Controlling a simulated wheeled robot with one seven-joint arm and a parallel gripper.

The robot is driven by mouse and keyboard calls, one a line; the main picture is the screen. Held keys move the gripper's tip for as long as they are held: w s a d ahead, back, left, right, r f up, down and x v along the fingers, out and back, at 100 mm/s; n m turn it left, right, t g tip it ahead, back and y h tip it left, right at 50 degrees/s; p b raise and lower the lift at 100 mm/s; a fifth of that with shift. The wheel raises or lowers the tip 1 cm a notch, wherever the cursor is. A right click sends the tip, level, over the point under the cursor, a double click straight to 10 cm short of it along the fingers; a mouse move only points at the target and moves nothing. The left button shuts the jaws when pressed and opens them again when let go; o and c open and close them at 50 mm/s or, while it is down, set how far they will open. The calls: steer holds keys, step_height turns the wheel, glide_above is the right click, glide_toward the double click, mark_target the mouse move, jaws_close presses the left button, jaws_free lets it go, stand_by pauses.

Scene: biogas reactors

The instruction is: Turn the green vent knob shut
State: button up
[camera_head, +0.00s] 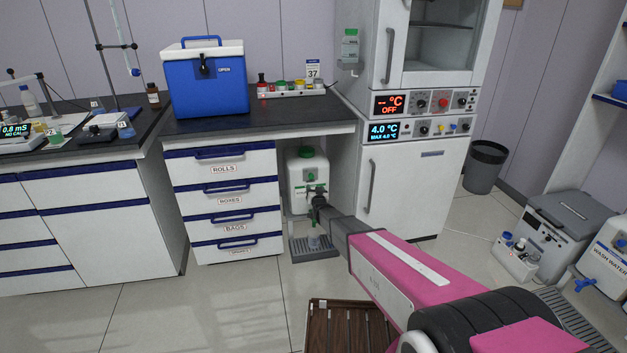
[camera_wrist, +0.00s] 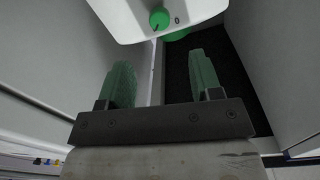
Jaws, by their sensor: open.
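The green knob (camera_wrist: 159,18) is round with a dark mark on its face. It sits on the front of a white container (camera_wrist: 130,20) at the top of the wrist view, next to a small dark symbol. In the head view a white container (camera_head: 296,203) with a green cap (camera_head: 306,152) stands under the bench; my gripper (camera_head: 317,192) is in front of it and hides part of its front. In the wrist view my gripper (camera_wrist: 161,68) is open, its two green fingers apart with nothing between them. The knob is beyond the fingertips, apart from them.
A drawer unit (camera_head: 226,215) stands left of the container and a white fridge cabinet (camera_head: 410,185) stands right, leaving a narrow bay. A grey grated tray (camera_head: 302,250) lies on the floor below the container. A brown slatted crate (camera_head: 345,325) is on the floor nearer me.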

mark_target(311, 177)
steer(key=x, duration=1)
steer(key=shift+w, duration=0.35)
steer(key=c, duration=0.9)
